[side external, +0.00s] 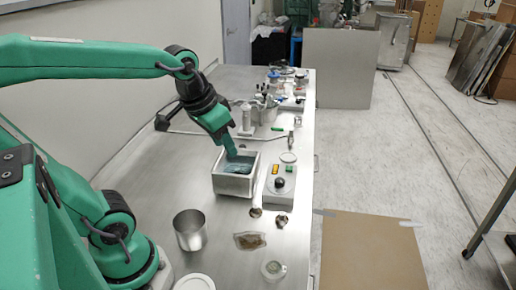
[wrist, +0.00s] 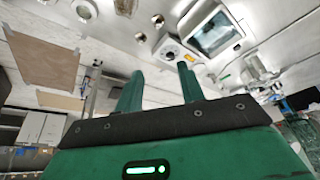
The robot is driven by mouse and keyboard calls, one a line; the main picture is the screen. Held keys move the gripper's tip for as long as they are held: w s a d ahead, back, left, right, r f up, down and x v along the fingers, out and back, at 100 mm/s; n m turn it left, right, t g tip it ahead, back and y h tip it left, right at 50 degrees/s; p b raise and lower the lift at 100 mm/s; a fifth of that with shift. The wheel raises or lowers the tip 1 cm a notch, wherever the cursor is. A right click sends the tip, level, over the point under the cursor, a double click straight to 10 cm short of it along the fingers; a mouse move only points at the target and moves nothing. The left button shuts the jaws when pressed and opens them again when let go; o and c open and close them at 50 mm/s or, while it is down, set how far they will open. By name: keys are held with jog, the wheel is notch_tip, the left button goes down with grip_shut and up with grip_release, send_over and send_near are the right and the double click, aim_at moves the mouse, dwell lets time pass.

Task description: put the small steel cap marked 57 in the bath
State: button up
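The bath (side external: 233,187) is a pale, square-walled box holding bluish liquid, and it also shows in the wrist view (wrist: 190,24). My gripper (side external: 231,155) points down over the bath in the side view, close to its rim level. In the wrist view my gripper (wrist: 159,73) has its two green fingers apart with nothing visible between them. Two small round steel caps lie on the bench in front of the bath, one at left (side external: 255,212) and one at right (side external: 281,220). Their markings are too small to read. The bottom of the bath is not clear.
A control box (side external: 273,192) with a black knob stands right of the bath. A steel beaker (side external: 190,232), a brown packet (side external: 250,241) and a small round jar (side external: 273,269) stand nearer the camera. Several bottles and instruments crowd the bench's far end.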

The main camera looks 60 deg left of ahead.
jog(key=shift+m+t, duration=0.4)
jog(key=shift+t, duration=0.2)
jog(key=shift+s+d+f, duration=0.1)
jog(key=shift+s+d, duration=0.35)
jog(key=shift+s, duration=0.25)
jog(key=shift+s+d+f, duration=0.1)
jog(key=shift+s+d, duration=0.3)
jog(key=shift+s, duration=0.3)
jog(key=shift+s+d, duration=0.45)
jog(key=shift+s, duration=0.25)
